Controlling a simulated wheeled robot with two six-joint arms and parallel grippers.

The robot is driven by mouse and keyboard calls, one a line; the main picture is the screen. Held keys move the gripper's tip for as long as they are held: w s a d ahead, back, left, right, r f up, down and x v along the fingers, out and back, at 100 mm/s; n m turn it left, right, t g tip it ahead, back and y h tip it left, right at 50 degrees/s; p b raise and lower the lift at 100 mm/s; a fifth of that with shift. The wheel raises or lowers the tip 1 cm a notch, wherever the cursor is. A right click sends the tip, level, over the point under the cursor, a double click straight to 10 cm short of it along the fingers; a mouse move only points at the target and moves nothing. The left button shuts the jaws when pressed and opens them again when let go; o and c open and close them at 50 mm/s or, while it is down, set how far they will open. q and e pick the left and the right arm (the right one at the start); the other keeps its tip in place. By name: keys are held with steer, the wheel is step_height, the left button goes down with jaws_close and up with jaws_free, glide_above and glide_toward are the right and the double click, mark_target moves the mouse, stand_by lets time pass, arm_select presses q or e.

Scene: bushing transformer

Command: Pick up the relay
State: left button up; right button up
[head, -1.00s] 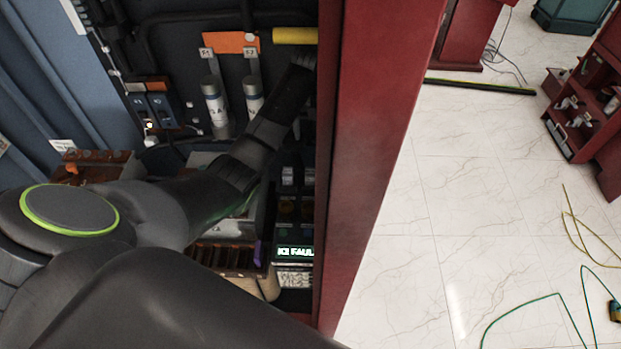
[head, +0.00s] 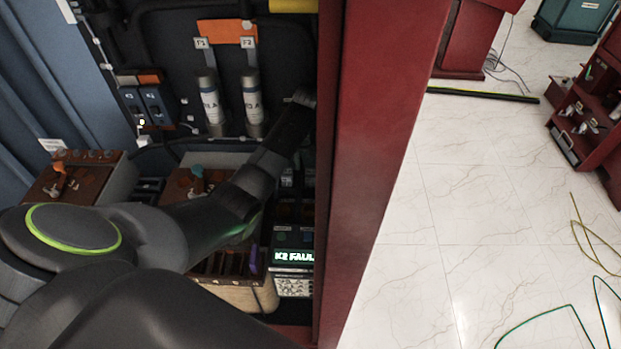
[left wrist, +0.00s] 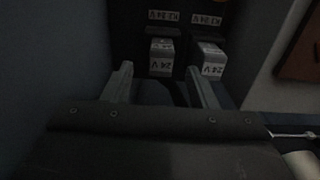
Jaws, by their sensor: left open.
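In the left wrist view two small grey blocks marked 24 V, seen upside down, look like relays in dark sockets: a left relay (left wrist: 162,50) and a right relay (left wrist: 211,62). My left gripper (left wrist: 158,78) is open and empty. Its fingers point toward the relays. The left relay shows between and beyond the fingertips; the right one lies just past the right fingertip. Contact cannot be told. In the head view my left arm reaches into the cabinet and hides part of the relay area. Its end is dark near the red edge, and the fingers do not show clearly. My right gripper is not in view.
A red cabinet post (head: 375,150) stands right beside my arm's end. A lit K2 fault display (head: 293,256), a purple clip (head: 253,260), two cylindrical fuses (head: 211,105) and blue switches (head: 145,103) are inside. The floor (head: 450,200) to the right is mostly open.

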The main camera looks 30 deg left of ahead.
mark_target(310, 172)
arm_select(q)
step_height(310, 172, down, 4)
steer(key=shift+a+r, duration=0.1)
steer(key=shift+r, duration=0.1)
steer(key=c, duration=1.1)
